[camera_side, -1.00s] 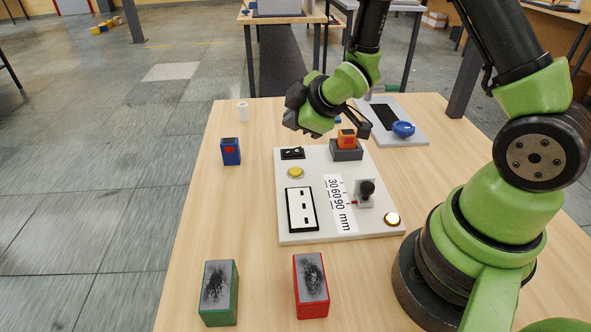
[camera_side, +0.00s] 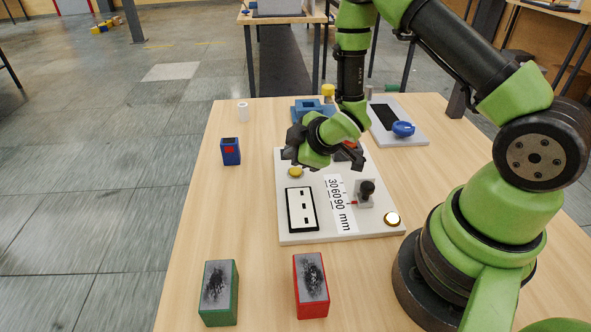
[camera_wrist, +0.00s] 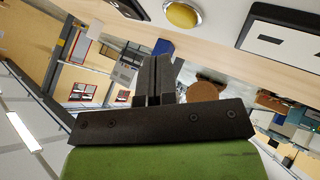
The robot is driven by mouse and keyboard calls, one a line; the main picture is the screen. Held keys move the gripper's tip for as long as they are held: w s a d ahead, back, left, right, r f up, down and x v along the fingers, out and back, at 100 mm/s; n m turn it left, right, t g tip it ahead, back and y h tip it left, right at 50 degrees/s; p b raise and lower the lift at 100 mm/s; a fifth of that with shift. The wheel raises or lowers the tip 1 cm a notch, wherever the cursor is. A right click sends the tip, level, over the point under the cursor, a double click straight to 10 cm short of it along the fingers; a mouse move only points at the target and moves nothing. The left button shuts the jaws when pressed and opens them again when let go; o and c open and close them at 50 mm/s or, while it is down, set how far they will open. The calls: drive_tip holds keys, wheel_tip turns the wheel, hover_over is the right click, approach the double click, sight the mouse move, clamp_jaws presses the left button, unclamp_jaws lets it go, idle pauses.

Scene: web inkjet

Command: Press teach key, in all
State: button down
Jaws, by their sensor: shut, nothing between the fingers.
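A white control panel (camera_side: 320,232) lies on the wooden table. No readable label shows which is the teach key. My gripper (camera_side: 290,158) is low over the panel's far left part, just behind the yellow button; I cannot tell if it touches the panel. In the wrist view my gripper (camera_wrist: 155,70) has its fingers together and empty, with the yellow button (camera_wrist: 182,14) beyond them, apart in the picture.
A dark holder with an orange block (camera_side: 350,145) is partly behind my wrist. Green (camera_side: 219,293) and red (camera_side: 311,285) blocks stand in front, a blue block (camera_side: 230,151) at left.

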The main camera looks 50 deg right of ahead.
sight(295, 172)
drive_tip(key=shift+f, duration=0.65)
drive_tip(key=shift+f, duration=0.15)
idle(1.5)
drive_tip(key=shift+f, duration=0.25)
drive_tip(key=shift+f, duration=0.4)
idle(0.6)
idle(0.4)
drive_tip(key=shift+r, duration=0.8)
drive_tip(key=shift+r, duration=0.1)
drive_tip(key=shift+r, duration=2.4)
